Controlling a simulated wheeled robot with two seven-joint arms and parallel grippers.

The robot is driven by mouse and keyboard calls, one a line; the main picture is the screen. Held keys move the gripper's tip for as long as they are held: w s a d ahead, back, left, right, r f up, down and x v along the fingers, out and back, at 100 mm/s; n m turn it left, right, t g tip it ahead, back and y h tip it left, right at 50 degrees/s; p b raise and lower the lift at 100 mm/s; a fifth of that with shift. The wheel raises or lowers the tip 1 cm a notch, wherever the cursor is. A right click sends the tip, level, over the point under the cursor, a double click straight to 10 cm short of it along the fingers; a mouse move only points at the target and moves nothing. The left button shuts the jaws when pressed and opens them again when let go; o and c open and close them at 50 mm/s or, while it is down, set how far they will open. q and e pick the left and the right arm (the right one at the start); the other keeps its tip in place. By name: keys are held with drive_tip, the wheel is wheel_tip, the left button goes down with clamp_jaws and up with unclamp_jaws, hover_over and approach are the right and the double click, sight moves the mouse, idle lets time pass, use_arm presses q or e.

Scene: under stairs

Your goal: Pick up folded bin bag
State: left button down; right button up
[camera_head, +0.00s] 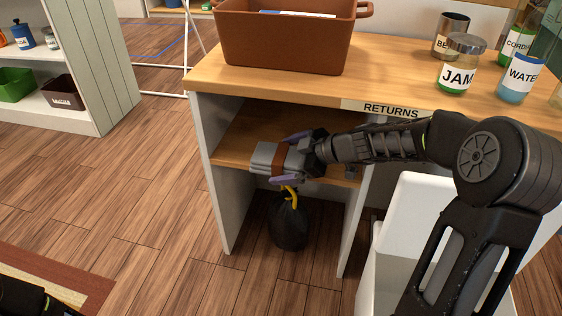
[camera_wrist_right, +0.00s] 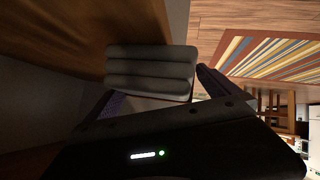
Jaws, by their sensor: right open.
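The folded bin bag (camera_head: 264,156) is a grey folded bundle with a brown band, on the wooden shelf under the counter. In the right wrist view the grey bundle (camera_wrist_right: 150,73) shows its layered folds close to the fingers. My right gripper (camera_head: 287,160) reaches in from the right with its purple-grey fingers apart, one on the far side and one on the near side of the bundle. The bundle lies at or partly between the fingers; contact cannot be told. A part of my left arm shows at the bottom left, but its fingers are out of view.
A black tied bag (camera_head: 290,222) with a yellow tie stands on the floor below the shelf. The counter (camera_head: 390,72) above carries a brown crate (camera_head: 288,45), a jam jar (camera_head: 460,66) and bottles. A white bin (camera_head: 400,220) stands right.

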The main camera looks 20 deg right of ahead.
drive_tip(key=shift+c, duration=0.2)
idle(0.4)
drive_tip(key=c, duration=1.1)
drive_tip(key=shift+r, duration=0.15)
